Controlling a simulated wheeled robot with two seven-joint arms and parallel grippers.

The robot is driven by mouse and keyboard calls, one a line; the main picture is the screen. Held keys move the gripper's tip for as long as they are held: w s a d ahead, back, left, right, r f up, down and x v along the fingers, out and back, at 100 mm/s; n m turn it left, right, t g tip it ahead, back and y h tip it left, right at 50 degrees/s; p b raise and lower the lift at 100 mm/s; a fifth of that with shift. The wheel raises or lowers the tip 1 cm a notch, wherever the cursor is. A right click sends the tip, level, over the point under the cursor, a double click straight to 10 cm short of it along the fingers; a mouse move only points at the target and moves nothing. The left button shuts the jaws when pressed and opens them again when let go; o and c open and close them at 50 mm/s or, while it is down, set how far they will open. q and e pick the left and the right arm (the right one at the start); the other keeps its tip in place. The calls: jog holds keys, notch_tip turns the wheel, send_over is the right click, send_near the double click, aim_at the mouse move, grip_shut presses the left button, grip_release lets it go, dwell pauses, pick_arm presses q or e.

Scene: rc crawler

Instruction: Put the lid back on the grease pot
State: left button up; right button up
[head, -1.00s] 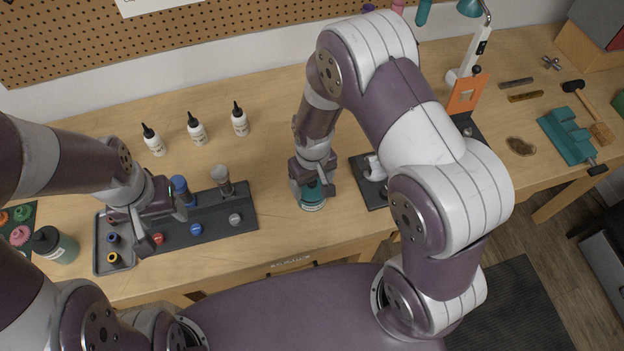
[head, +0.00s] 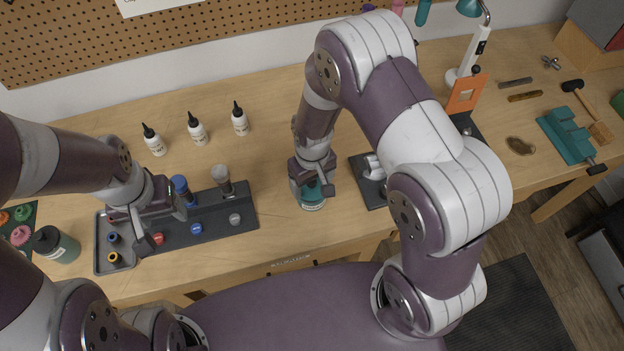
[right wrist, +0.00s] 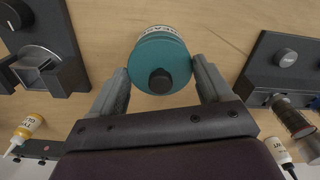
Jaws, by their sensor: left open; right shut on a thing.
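The grease pot (head: 313,205) stands upright near the table's front edge, in the middle of the head view. Its label also shows at the top of the right wrist view (right wrist: 156,31). A round teal lid (right wrist: 165,55) with a dark knob lies over the pot. My right gripper (head: 314,188) points down at it, with a finger on either side of the lid, shut on it. I cannot tell whether the lid sits fully down. My left gripper (head: 166,224) is open and empty above the dark rack on the left.
The dark rack (head: 245,213) holds several coloured caps and small jars. Three dropper bottles (head: 197,131) stand behind it. A dark stand (head: 374,195) is close to the right of the pot. The wood between rack and pot is clear.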

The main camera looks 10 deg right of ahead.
jog(key=shift+f, duration=0.15)
dwell(0.6)
jog(key=o, duration=0.9)
jog(key=shift+o, duration=0.2)
notch_tip(320, 180, up, 7)
jog(key=p, duration=0.6)
grip_shut()
jog(key=shift+f, duration=0.2)
dwell(1.0)
